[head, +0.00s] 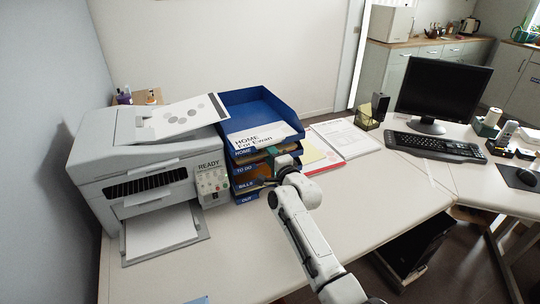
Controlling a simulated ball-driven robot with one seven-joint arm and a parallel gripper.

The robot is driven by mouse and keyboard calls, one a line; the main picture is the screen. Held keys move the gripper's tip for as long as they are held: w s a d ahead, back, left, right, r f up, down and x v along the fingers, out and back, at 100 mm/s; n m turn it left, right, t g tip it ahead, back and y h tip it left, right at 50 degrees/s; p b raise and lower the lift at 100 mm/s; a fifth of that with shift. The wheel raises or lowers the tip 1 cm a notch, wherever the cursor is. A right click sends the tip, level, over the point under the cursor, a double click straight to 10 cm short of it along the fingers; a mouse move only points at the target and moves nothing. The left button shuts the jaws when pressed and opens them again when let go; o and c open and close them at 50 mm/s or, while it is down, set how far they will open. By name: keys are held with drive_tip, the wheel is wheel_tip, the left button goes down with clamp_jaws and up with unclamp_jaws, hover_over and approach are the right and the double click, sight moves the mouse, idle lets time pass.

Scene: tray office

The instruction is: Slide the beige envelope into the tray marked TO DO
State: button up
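A stack of blue trays (289,112) stands beside the printer. Its front labels read, from the top, HOME, TO DO, BILLS and OUT. The tray marked TO DO (244,169) is second from the top. My gripper (272,168) is at the right part of the stack's front, around the height of the TO DO and BILLS trays. My wrist and arm cover part of the tray openings. Tan or brown paper edges show in the openings beside my gripper. I cannot tell which is the beige envelope, or whether my fingers hold it.
A white sheet reading "HOME For Ewan" (262,136) lies on the top tray. The printer (150,165) stands close on the left. Papers and a red-edged folder (322,167) lie to the right. The front desk (370,215) is clear.

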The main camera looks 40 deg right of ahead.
drive_tip(key=shift+s+f, duration=0.1)
drive_tip(key=shift+f, duration=0.3)
drive_tip(key=v, duration=1)
drive_tip(key=shift+s+r, duration=0.3)
drive_tip(key=shift+a, duration=0.2)
drive_tip(key=s+a+f+n+g+y, duration=0.3)
drive_tip(key=s+a+f+n, duration=0.15)
drive_tip(key=a+n, duration=0.3)
drive_tip(key=s+a+f+n+g+y, duration=0.2)
drive_tip(key=s+a+f+n+g, duration=0.15)
drive_tip(key=s+a+n, duration=0.35)
drive_tip(key=s+a+f+n+g, duration=0.1)
drive_tip(key=s+f+n+g, duration=0.1)
drive_tip(key=s, duration=0.6)
drive_tip(key=s+a+f+n+g, duration=0.1)
drive_tip(key=s+g, duration=0.3)
drive_tip(key=s, duration=0.4)
drive_tip(key=s+a+f+n+g, duration=0.1)
drive_tip(key=s+f+n+g, duration=0.2)
drive_tip(key=s, duration=0.5)
drive_tip(key=shift+f+g+h, duration=0.3)
drive_tip(key=shift+f+g, duration=0.15)
drive_tip(key=shift+a, duration=0.1)
idle(1.7)
